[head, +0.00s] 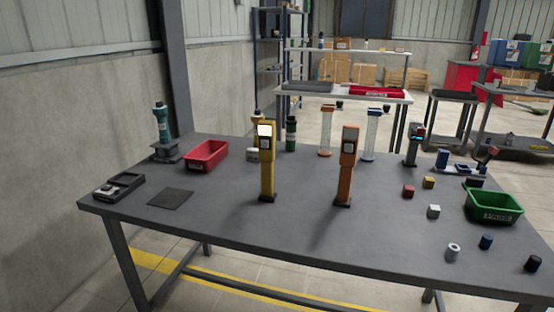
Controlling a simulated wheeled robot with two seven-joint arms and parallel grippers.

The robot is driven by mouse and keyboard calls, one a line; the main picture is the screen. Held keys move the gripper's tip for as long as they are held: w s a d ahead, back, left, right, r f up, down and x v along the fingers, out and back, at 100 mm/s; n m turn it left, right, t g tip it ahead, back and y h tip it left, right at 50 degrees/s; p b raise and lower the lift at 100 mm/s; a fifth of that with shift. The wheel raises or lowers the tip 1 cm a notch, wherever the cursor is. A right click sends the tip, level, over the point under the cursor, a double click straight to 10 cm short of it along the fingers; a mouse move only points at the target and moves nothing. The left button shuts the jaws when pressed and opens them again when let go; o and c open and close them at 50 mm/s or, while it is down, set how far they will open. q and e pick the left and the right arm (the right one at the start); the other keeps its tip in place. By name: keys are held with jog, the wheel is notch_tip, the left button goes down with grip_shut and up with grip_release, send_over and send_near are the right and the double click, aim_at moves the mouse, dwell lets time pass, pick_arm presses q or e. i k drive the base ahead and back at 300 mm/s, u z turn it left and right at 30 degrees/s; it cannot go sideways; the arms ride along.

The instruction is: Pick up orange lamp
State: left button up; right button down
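The orange lamp (347,168) stands upright on the grey table (300,228), right of the table's middle, on a small dark base. It has a pale square panel near its top. A similar yellow lamp (267,165) stands upright to its left, with a gap of bare table between them. Neither of my grippers shows in the head view.
A red bin (207,155) and a black mat (170,198) lie at the left. A green bin (494,207) and several small blocks and cylinders, including a white cube (433,211), lie at the right. Clear tubes (327,132) stand behind the lamps. The front middle is clear.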

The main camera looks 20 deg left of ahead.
aim_at(351, 134)
jog(key=k, duration=0.6)
jog(key=z, duration=0.75)
jog(key=i, duration=1.55)
jog(key=u, duration=0.3)
